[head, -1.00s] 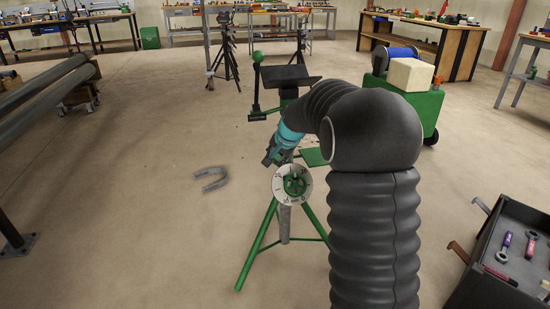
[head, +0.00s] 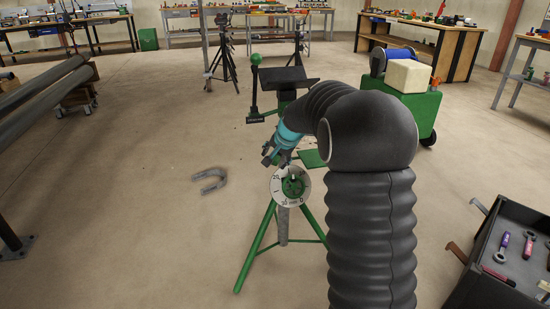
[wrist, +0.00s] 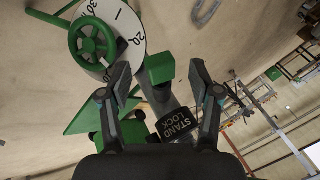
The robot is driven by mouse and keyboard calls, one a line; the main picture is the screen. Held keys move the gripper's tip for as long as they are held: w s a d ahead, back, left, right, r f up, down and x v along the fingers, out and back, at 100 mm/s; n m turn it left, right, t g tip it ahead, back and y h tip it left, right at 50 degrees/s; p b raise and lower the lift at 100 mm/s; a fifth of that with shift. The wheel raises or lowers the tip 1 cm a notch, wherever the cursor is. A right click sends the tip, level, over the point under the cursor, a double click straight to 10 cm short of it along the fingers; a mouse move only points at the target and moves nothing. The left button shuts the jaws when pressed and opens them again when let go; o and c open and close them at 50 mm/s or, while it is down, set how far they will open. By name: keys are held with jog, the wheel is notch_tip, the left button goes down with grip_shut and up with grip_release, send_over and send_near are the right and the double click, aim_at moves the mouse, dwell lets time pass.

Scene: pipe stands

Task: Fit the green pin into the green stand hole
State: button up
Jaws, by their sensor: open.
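The green stand (head: 256,248) stands on splayed green legs, with a white dial (head: 277,187) and green handwheel at its top. The wrist view also shows the dial (wrist: 131,42) and handwheel (wrist: 92,43). My gripper (head: 274,158) is just above and behind the dial; in the wrist view my gripper (wrist: 158,82) is open. A green block-like head (wrist: 160,67) shows between the fingertips, apparently touching neither. I cannot tell whether it is the green pin or part of the stand. A black "STAND LOCK" label (wrist: 176,121) lies below it. I cannot make out the hole.
A grey U-shaped piece (head: 209,180) lies on the floor at left. A dark tool tray (head: 506,255) is at the right. A green cart (head: 410,108) and a post with a green ball (head: 256,59) stand behind. Floor left of the stand is mostly clear.

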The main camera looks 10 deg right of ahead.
jog(key=p+v, duration=0.1)
jog(key=v, duration=0.3)
jog(key=shift+s+r, duration=0.2)
jog(key=shift+r, duration=0.1)
jog(key=v, duration=1.2)
jog(key=s+f+n+g, duration=0.25)
jog(key=s+f, duration=0.35)
jog(key=s, duration=0.3)
jog(key=s+a+n+t, duration=0.1)
jog(key=s+a+n, duration=0.2)
jog(key=s, duration=1)
jog(key=s+a+f+n+h, duration=0.1)
jog(key=s+a+n, duration=0.2)
jog(key=s, duration=0.9)
jog(key=shift+s+t, duration=0.35)
jog(key=shift+s, duration=0.05)
